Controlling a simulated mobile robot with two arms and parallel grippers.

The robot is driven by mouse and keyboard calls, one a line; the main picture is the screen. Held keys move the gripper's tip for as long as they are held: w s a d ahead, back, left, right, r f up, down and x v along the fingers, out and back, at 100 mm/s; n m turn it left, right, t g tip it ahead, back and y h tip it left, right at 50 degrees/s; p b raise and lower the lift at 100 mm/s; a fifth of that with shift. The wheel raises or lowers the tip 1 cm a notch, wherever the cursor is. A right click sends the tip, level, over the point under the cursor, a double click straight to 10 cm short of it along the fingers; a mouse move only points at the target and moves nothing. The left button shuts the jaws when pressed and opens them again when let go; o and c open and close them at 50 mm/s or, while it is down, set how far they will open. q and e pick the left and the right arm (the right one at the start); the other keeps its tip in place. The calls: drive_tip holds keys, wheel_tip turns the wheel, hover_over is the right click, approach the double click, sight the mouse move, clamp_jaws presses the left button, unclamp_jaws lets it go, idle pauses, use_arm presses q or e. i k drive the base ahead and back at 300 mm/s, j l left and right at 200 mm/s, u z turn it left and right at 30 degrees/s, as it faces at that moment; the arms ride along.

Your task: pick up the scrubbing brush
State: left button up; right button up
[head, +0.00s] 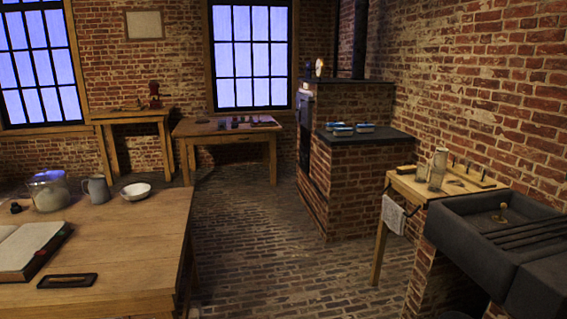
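A small, pale brown block-like object (406,169) lies at the back left of the wooden side table (398,185) beside the sink. It looks like the scrubbing brush, but it is too small to tell its bristles for certain. A clear glass jar (438,168) stands to its right, with a smaller glass vessel (422,173) between them. Neither of my grippers shows in the head view.
A dark stone sink (475,222) adjoins the side table, and a cloth (393,214) hangs from its front. A large table (130,235) fills the left foreground. The brick floor (270,255) between is clear.

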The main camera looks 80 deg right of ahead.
sight(406, 169)
drive_tip(key=z, duration=3.6)
